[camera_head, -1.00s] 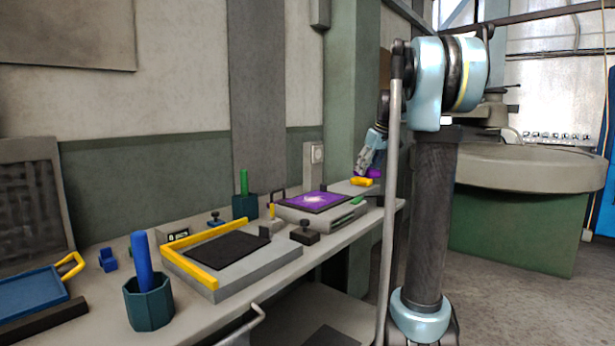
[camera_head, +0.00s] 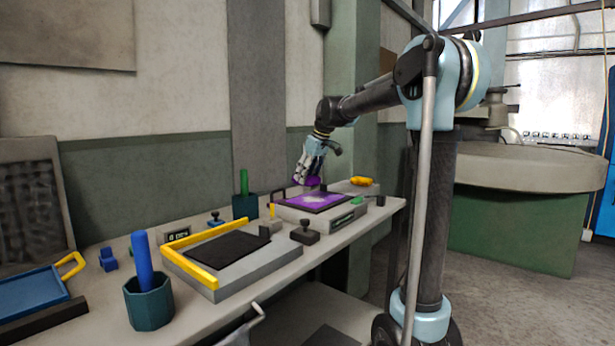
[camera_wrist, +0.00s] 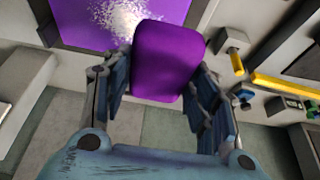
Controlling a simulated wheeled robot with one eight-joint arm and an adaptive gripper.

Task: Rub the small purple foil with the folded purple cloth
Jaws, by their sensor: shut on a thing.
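My gripper (camera_head: 312,172) is shut on the folded purple cloth (camera_head: 307,183). In the wrist view the cloth (camera_wrist: 167,62) is a rounded purple pad between the two fingers of my gripper (camera_wrist: 160,90). The small purple foil (camera_head: 318,201) lies in a dark frame on a raised grey block on the bench. It has a pale speckled patch in its middle, also seen on the foil in the wrist view (camera_wrist: 88,32). The cloth is above the far side of the foil; I cannot tell whether they touch.
A larger grey block with a black plate (camera_head: 228,248) and yellow edge guide is nearer left. Green cup (camera_head: 245,206), black-knobbed block (camera_head: 305,232) and teal pot (camera_head: 148,303) stand along the bench.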

